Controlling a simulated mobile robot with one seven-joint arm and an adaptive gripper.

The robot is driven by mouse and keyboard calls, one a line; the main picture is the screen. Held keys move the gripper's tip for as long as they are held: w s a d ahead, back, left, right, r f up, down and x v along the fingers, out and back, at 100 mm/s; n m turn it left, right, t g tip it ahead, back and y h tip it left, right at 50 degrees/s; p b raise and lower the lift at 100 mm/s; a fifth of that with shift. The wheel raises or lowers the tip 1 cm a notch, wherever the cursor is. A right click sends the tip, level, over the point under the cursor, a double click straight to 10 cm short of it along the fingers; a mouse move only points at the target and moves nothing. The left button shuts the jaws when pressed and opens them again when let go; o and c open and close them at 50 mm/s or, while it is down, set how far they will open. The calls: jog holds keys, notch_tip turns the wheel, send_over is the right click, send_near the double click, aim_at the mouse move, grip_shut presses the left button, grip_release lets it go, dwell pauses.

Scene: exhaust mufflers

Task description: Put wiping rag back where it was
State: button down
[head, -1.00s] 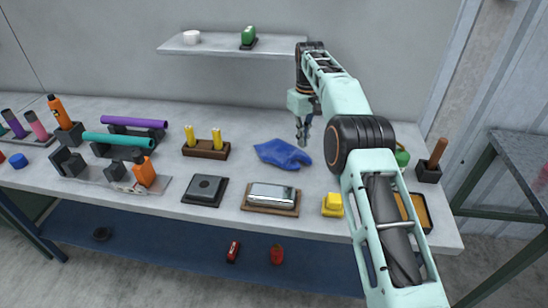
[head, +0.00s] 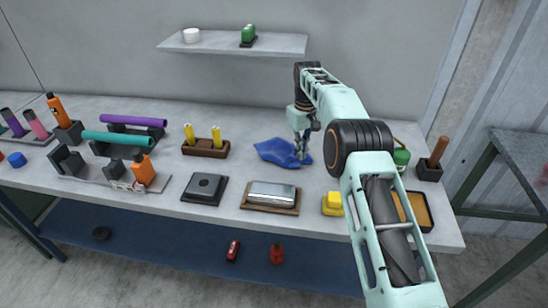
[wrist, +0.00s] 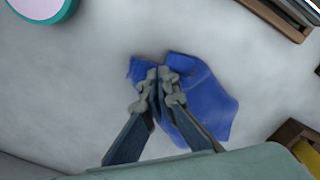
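The wiping rag (head: 275,150) is a crumpled blue cloth on the grey workbench (head: 240,172), right of centre. My gripper (head: 302,152) points down at the rag's right part. In the wrist view my gripper (wrist: 160,82) has its fingertips close together, with the blue rag (wrist: 212,100) bunched between and around them. The cloth shows on both sides of the fingers, and they appear shut on it. The rag appears to rest on the bench still. The fingers hide part of it.
A holder with yellow pieces (head: 206,148) stands left of the rag. A silver block on a brown base (head: 271,197) and a yellow block (head: 333,204) are in front. A wall shelf (head: 215,47) is behind. Bare bench lies left of the rag.

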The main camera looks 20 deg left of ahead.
jog(key=shift+f, duration=0.65)
notch_tip(320, 180, up, 9)
jog(key=p, duration=0.7)
jog(key=shift+p, duration=0.35)
jog(key=shift+r, duration=0.1)
